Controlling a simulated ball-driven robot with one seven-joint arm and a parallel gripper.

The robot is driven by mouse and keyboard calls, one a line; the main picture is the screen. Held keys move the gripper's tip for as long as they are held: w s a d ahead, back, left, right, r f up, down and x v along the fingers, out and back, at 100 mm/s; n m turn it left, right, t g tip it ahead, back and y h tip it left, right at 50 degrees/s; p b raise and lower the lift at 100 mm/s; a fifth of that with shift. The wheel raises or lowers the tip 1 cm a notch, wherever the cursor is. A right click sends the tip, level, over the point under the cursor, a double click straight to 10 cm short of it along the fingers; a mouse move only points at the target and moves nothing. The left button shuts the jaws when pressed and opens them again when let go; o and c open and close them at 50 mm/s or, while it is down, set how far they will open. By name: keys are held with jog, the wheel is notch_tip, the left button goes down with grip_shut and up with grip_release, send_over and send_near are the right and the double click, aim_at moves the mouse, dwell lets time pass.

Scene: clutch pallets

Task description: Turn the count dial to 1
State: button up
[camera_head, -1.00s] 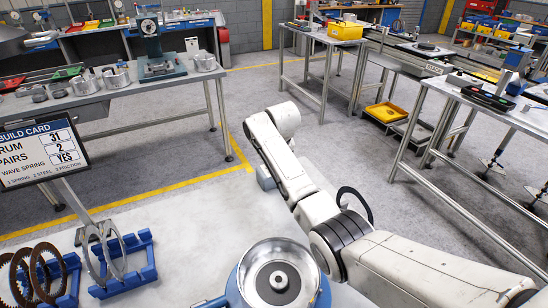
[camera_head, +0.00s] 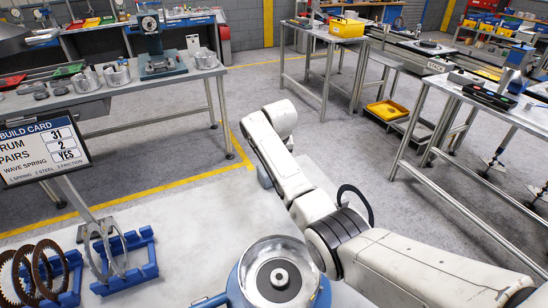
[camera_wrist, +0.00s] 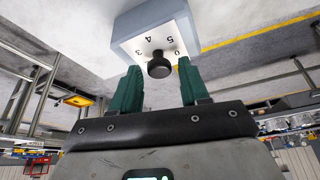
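The count dial is a round black knob (camera_wrist: 159,68) on the white face of a grey-blue box (camera_wrist: 188,15), seen upside down in the wrist view. The digits 3, 4, 5 and 0 show around the knob; the rest of the face is hidden, and I cannot make out a pointer mark. My gripper (camera_wrist: 159,70) has two green fingers spread on either side of the knob, with a visible gap on each side. In the head view a small grey-blue block (camera_head: 264,176), perhaps this box, shows partly behind my arm; the knob and my fingers are hidden there.
A build card (camera_head: 44,148) reads drum 31, pairs 2, wave spring yes. Blue racks (camera_head: 132,270) with brown and steel discs stand at lower left. A round metal drum (camera_head: 279,277) sits at the front. Workbenches (camera_head: 182,79) stand beyond, with open floor between.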

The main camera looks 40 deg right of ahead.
jog(key=shift+o, duration=0.8)
jog(key=b+v, duration=0.1)
jog(key=v, duration=1)
jog(key=shift+f, duration=0.15)
